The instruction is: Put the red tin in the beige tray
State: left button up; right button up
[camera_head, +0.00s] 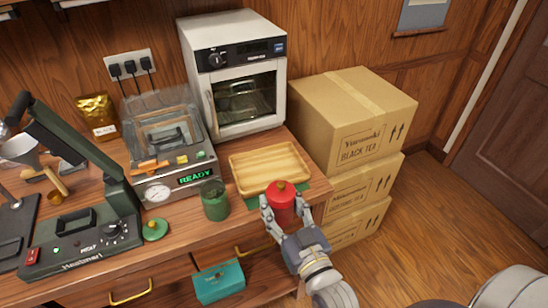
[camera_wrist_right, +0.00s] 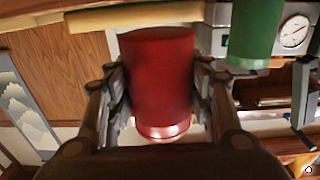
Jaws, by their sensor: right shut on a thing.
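In the right wrist view the red tin (camera_wrist_right: 158,85) fills the space between the fingers of the gripper (camera_wrist_right: 160,95). The beige tray (camera_head: 248,160) is a shallow ribbed tray on the table; it looks empty. In the head view the tin overlaps the tray's front right edge; how high it is above the table I cannot tell. My left gripper is not in view.
A green tin (camera_head: 214,201) stands left of the tray, with its lid (camera_head: 155,230) near a sealer (camera_head: 85,235). A vacuum machine (camera_head: 172,150) and white oven (camera_head: 235,75) stand behind. Stacked cartons (camera_head: 345,120) are at right. A teal box (camera_head: 219,281) is below the table edge.

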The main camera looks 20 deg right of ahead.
pick_arm(q)
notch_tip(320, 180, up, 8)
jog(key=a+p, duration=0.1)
jog(key=p, duration=0.6)
pick_arm(e)
jog(key=w+a+r, duration=0.1)
jog(key=w+r, duration=0.7)
jog(key=w, duration=0.5)
jog(key=b, duration=0.7)
send_over(257, 183)
jog(key=shift+y, duration=0.3)
notch_tip(257, 183, down, 5)
jog(key=shift+f, duration=0.2)
notch_tip(257, 183, down, 4)
jog(key=b, duration=0.4)
jog(key=shift+f, duration=0.15)
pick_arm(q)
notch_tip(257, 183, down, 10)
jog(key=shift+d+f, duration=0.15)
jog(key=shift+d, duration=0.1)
pick_arm(e)
jog(key=o, duration=1.1)
jog(key=shift+f, duration=0.1)
